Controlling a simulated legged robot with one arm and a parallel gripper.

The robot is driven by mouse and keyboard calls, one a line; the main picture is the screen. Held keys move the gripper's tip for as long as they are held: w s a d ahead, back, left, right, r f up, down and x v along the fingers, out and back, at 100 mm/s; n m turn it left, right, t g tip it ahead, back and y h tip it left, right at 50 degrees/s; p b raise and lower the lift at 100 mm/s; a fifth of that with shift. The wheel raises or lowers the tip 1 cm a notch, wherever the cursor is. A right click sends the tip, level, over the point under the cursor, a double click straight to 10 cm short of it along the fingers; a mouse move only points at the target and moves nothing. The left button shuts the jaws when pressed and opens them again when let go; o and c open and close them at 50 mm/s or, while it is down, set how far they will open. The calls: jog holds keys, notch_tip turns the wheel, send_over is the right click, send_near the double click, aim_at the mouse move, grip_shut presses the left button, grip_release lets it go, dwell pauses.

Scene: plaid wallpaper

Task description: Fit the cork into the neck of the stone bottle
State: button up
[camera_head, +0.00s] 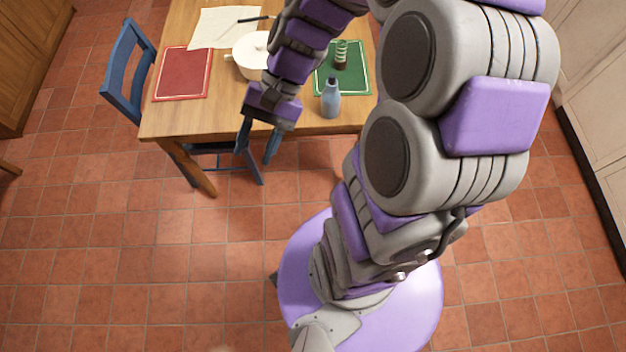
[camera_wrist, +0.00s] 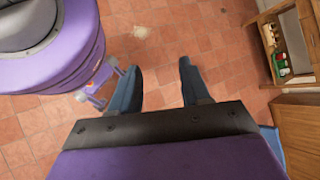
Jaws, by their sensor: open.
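A blue-grey bottle (camera_head: 331,100), which looks like the stone bottle, stands upright near the front right edge of the wooden table (camera_head: 215,118). Its narrow top is dark, and I cannot tell whether anything sits in the neck. I cannot make out a cork for certain in either view. My gripper (camera_head: 256,156) points down past the table's front edge, left of the bottle and apart from it. In the wrist view my gripper (camera_wrist: 159,70) is open, with only floor tiles between its fingers.
On the table are a red mat (camera_head: 183,74), a white pot (camera_head: 248,58), a pale cloth (camera_head: 222,28), and a green mat (camera_head: 357,82) with a dark banded jar (camera_head: 341,55). Blue chair (camera_head: 126,68) at left. A small pale object (camera_wrist: 141,32) lies on the floor; shelf (camera_wrist: 268,40) at right.

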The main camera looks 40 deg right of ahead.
jog(key=s+d+r+n+t+h, duration=0.1)
jog(key=s+d+n+h, duration=0.2)
jog(key=s, duration=1)
jog(key=n+h, duration=0.3)
jog(key=h, duration=0.2)
jog(key=shift+s+d+r+n+h, duration=0.2)
jog(key=shift+d+n+h, duration=0.1)
jog(key=shift+n, duration=0.1)
jog(key=shift+a, duration=0.1)
